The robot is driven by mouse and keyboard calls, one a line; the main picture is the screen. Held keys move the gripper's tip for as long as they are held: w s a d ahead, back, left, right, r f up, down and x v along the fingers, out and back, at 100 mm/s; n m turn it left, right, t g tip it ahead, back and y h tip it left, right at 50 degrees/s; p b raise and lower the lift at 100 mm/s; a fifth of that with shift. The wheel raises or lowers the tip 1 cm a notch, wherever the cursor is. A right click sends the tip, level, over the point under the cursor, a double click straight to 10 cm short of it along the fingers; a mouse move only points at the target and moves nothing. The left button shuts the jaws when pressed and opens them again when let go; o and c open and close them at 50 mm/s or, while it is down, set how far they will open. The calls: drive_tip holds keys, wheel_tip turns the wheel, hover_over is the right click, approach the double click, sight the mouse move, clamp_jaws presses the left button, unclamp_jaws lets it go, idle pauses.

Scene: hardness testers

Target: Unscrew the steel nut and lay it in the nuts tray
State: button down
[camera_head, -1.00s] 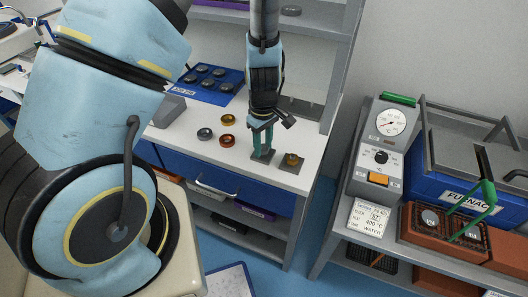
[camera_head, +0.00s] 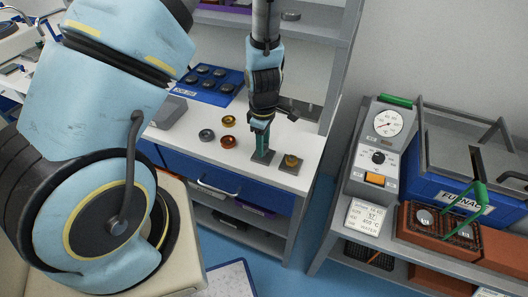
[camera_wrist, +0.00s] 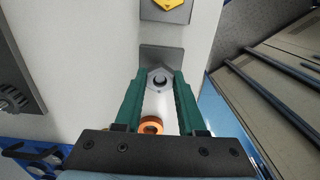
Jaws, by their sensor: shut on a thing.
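The steel nut (camera_wrist: 160,82) is a grey hexagon around a dark threaded stud on a square grey plate (camera_wrist: 160,52) in the wrist view. My gripper (camera_wrist: 160,76) has its two green fingers shut on opposite sides of it. In the head view, my gripper (camera_head: 262,148) points down over the left plate (camera_head: 263,158) on the white bench, and the nut is hidden by the fingers. A brass-coloured nut (camera_head: 291,161) sits on another plate to the right; it also shows in the wrist view (camera_wrist: 168,3). I cannot tell which container is the nuts tray.
A grey ring (camera_head: 206,135), a yellow ring (camera_head: 228,121) and an orange ring (camera_head: 228,142) lie left of my gripper. A blue tray (camera_head: 232,99) with several dark round pieces is behind them. A shelf post (camera_head: 334,85) rises at right. A furnace unit (camera_head: 378,150) stands beyond a gap.

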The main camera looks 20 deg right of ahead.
drive_tip(key=shift+r+p, duration=0.85)
drive_tip(key=shift+r, duration=0.45)
drive_tip(key=shift+w+a, duration=0.1)
